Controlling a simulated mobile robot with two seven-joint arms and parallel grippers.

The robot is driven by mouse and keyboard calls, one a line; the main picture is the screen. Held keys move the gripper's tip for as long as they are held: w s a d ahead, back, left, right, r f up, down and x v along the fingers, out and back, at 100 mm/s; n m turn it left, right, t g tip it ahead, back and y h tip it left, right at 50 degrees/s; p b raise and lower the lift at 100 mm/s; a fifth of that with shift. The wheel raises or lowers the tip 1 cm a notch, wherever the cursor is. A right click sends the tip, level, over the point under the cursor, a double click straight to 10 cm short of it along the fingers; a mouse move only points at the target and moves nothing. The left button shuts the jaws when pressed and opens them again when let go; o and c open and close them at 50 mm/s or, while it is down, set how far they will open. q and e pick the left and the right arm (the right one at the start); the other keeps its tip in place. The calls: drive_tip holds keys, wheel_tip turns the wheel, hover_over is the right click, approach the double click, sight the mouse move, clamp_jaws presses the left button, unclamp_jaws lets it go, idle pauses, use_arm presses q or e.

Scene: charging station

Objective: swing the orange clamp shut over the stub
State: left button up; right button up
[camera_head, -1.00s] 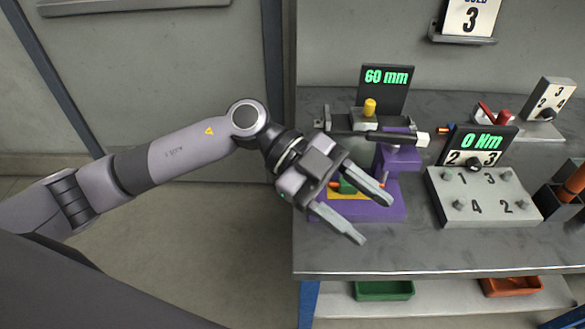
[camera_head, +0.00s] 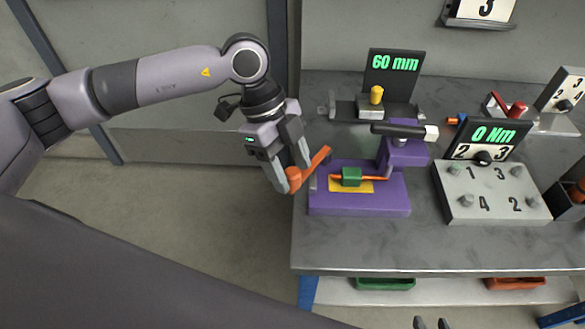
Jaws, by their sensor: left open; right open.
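The orange clamp (camera_head: 316,162) sits at the left end of the purple fixture (camera_head: 360,203), its arm slanting up to the right. My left gripper (camera_head: 292,178) is open, its fingers pointing down beside the clamp's lower left end. Whether they touch it I cannot tell. On the fixture a green block (camera_head: 351,176) sits over a yellow plate (camera_head: 366,187), with a thin orange rod on both sides of it. I cannot tell which part is the stub. My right gripper (camera_head: 431,323) shows only its two separated fingertips at the bottom edge.
Behind the fixture stands a 60 mm display (camera_head: 393,72) with a yellow knob (camera_head: 377,94). A dark-handled tool (camera_head: 398,130) lies across the purple post. A numbered grey block (camera_head: 490,195) stands to the right. The front of the grey bench (camera_head: 380,250) is clear.

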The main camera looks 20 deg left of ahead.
use_arm(q)
drive_tip(key=shift+x, duration=0.8)
clamp_jaws()
